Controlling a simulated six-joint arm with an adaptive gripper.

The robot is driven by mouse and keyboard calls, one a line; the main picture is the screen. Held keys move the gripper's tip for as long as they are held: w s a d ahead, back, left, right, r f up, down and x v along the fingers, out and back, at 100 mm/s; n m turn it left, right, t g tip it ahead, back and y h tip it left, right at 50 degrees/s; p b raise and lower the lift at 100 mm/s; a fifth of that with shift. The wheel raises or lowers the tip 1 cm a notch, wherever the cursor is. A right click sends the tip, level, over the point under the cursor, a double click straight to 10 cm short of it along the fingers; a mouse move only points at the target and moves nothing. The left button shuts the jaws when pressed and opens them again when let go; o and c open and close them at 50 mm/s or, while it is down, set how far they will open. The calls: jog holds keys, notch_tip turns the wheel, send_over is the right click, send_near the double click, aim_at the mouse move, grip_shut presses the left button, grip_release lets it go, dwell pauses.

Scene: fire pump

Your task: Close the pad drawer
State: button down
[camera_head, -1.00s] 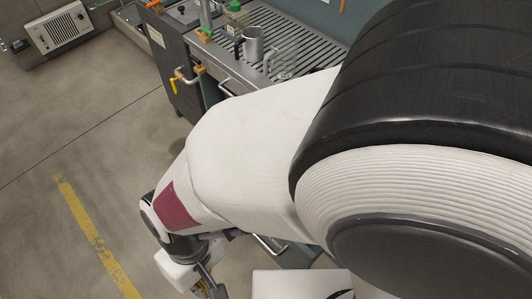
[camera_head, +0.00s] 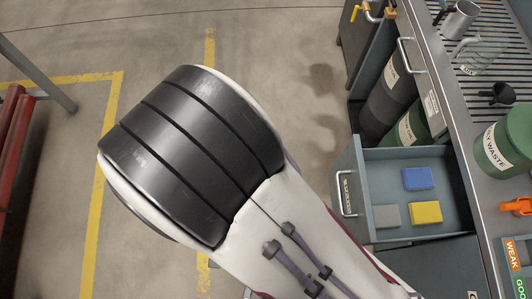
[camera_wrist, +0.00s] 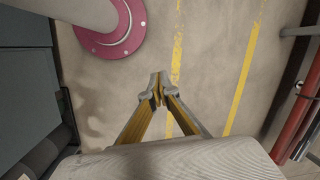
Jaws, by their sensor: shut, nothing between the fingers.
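The pad drawer (camera_head: 378,235) is pulled open from the workbench in the head view, with its bar handle (camera_head: 347,194) on its left front. Inside lie a blue pad (camera_head: 418,179), a yellow pad (camera_head: 426,212) and a grey pad (camera_head: 386,215). My gripper (camera_wrist: 157,84) shows in the wrist view, shut and empty above the concrete floor. It is hidden in the head view, where my arm fills the lower middle. The drawer cannot be made out for certain in the wrist view.
A green waste can (camera_head: 503,143), a black funnel (camera_head: 499,94) and a metal mug (camera_head: 460,20) are on the bench top. Red pipes (camera_head: 14,125) stand at the far left. The floor left of the drawer is clear.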

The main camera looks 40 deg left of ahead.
notch_tip(320, 180, down, 7)
jog(key=s+d+t, duration=0.2)
jog(key=w+d+f+n+t, duration=0.3)
jog(key=w+d+f+t, duration=0.4)
jog(key=d+f, duration=0.3)
jog(key=w+d+r+n+t+y, duration=0.1)
jog(key=w+d+r+t, duration=0.15)
jog(key=w+t, duration=0.55)
jog(key=w+r+n+t, duration=0.1)
jog(key=w+r+t, duration=0.2)
jog(key=r, duration=0.8)
jog(key=shift+w+a+r+n, duration=0.3)
jog(key=shift+w+r+n, duration=0.1)
jog(key=shift+w, duration=0.15)
jog(key=shift+w, duration=0.15)
send_near(348, 191)
jog(key=shift+w+a, duration=1.4)
jog(key=shift+w, duration=0.05)
jog(key=shift+w+d, duration=1.4)
jog(key=shift+w, duration=0.05)
